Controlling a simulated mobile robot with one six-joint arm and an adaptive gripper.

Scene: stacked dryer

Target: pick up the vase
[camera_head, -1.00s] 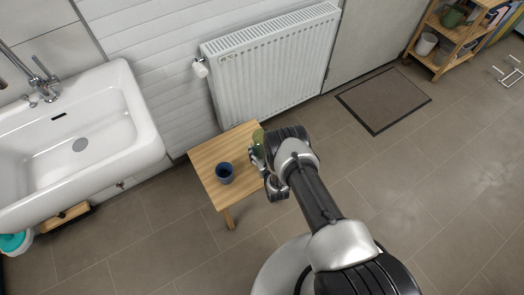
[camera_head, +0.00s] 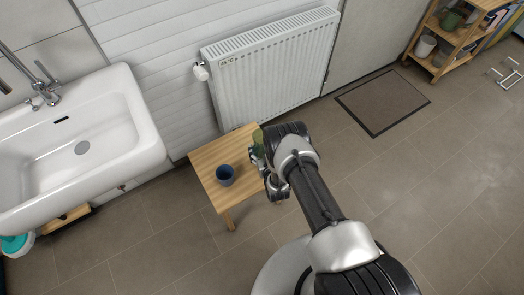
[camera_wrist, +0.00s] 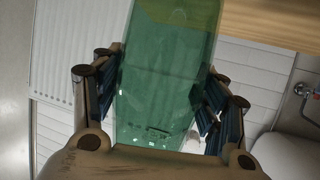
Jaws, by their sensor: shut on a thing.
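The vase (camera_wrist: 165,75) is green, see-through glass and fills the middle of the wrist view, between the two fingers. My gripper (camera_wrist: 160,105) is shut on it, with a finger against each side. In the head view, a small green part of the vase (camera_head: 258,137) shows at the right side of the small wooden table (camera_head: 210,157). My gripper (camera_head: 264,160) is beside it, and my arm hides most of the vase. I cannot tell whether the vase touches the tabletop.
A dark blue cup (camera_head: 225,175) stands on the table, left of my gripper. A white radiator (camera_head: 270,65) is on the wall behind. A white sink (camera_head: 75,145) is at the left. A wooden shelf (camera_head: 455,38) stands at the far right; the floor between is mostly clear.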

